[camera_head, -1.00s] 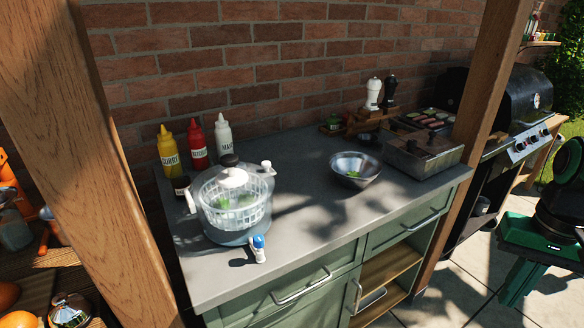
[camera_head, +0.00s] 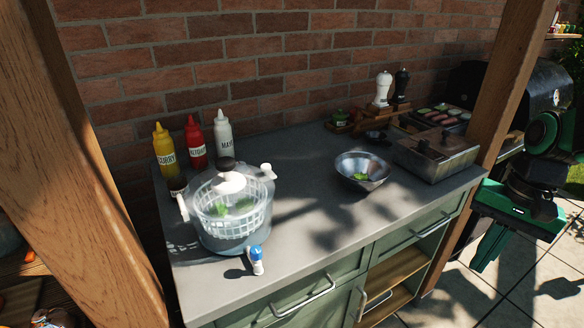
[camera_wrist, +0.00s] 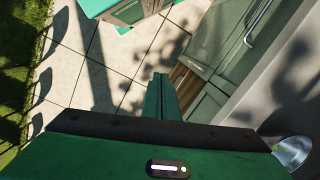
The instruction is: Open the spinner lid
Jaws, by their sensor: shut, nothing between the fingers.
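The salad spinner (camera_head: 233,229) stands upright on the left part of the grey counter. It has a clear bowl and a white basket with green leaves inside. My gripper (camera_head: 482,267) is at the right of the head view, beyond the counter's right end and far from the spinner. Its green fingers are together and empty, as the wrist view (camera_wrist: 160,78) also shows. The spinner is not in the wrist view.
A small blue-and-white item (camera_head: 256,261) stands right before the spinner. Three sauce bottles (camera_head: 195,145) stand behind it. A metal bowl (camera_head: 362,170) is mid-counter, with a metal tray box (camera_head: 436,153) to its right. A wooden post (camera_head: 85,160) rises at the left. Counter between spinner and bowl is free.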

